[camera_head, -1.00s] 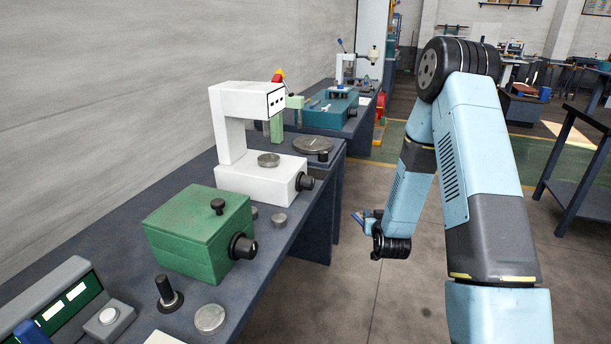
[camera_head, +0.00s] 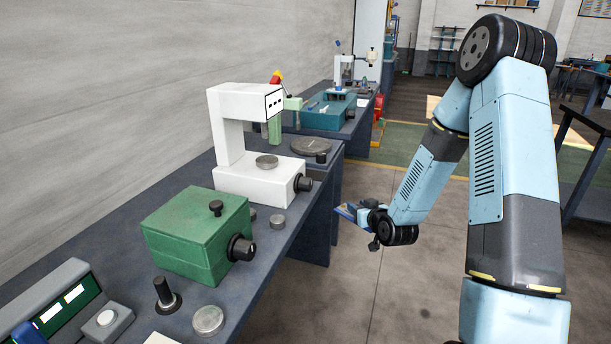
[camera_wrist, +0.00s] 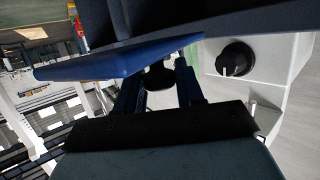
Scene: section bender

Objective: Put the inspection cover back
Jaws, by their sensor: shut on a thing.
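The inspection cover looks to be the blue flat plate with a black knob (camera_wrist: 115,62). In the wrist view my gripper (camera_wrist: 158,80) is shut on the knob, with one finger on each side, and the plate lies tilted across the fingertips. In the head view my gripper (camera_head: 360,213) is in the air to the right of the bench edge, and the cover (camera_head: 343,211) shows small at its tip, apart from the bench. I cannot tell which opening the cover fits.
A white machine (camera_head: 240,184) with a black side knob stands on the dark bench (camera_head: 275,238); the knob also shows in the wrist view (camera_wrist: 235,58). A green box (camera_head: 190,235) stands nearer. A teal machine (camera_head: 322,113) stands farther back. The floor beside the bench is clear.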

